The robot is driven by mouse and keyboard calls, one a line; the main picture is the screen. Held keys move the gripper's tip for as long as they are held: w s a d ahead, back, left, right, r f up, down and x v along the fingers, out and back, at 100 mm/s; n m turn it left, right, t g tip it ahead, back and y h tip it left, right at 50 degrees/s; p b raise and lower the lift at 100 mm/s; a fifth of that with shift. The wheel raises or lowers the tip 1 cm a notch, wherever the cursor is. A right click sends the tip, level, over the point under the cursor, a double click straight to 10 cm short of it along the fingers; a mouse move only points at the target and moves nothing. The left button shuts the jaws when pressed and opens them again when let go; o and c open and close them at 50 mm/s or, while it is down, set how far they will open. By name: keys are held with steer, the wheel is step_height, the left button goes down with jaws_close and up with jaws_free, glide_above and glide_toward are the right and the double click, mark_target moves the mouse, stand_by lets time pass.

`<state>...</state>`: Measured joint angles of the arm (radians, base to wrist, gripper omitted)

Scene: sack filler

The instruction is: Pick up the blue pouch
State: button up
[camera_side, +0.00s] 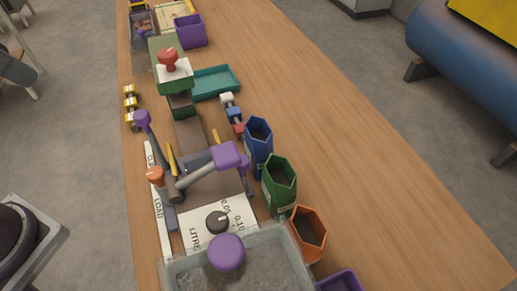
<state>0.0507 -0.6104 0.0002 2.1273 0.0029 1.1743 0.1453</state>
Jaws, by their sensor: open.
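The blue pouch (259,145) stands upright on the wooden bench, right of the filling machine, with its six-sided mouth open upward. It is the farthest of a row of pouches. A green pouch (281,183) stands just in front of it, and an orange pouch (309,232) is nearer still. A purple block (228,155) on a grey bar sits close to the blue pouch's left side; I cannot tell whether they touch. I cannot make out my gripper in this view.
A clear hopper (180,276) and a dial (217,222) are near the front. A small red, white and blue item (232,115) lies behind the blue pouch. A teal tray (216,82) and purple bin (190,30) stand farther back. The bench (345,140) right of the pouches is clear.

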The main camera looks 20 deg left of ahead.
steer(key=w+d+r+m+g, duration=0.2)
steer(key=w+d+r+m, duration=0.4)
steer(key=w+m, duration=0.3)
steer(key=m+g, duration=0.3)
steer(key=m, duration=1.3)
glide_above(258, 134)
steer(key=s+d, duration=0.2)
steer(key=s, duration=0.1)
step_height(258, 134, down, 10)
steer(key=f, duration=1.5)
steer(key=a+f, duration=0.1)
steer(key=f, duration=0.7)
steer(key=shift+w+f, duration=0.25)
steer(key=shift+w, duration=0.1)
steer(key=c, duration=1.4)
steer(key=shift+r, duration=0.1)
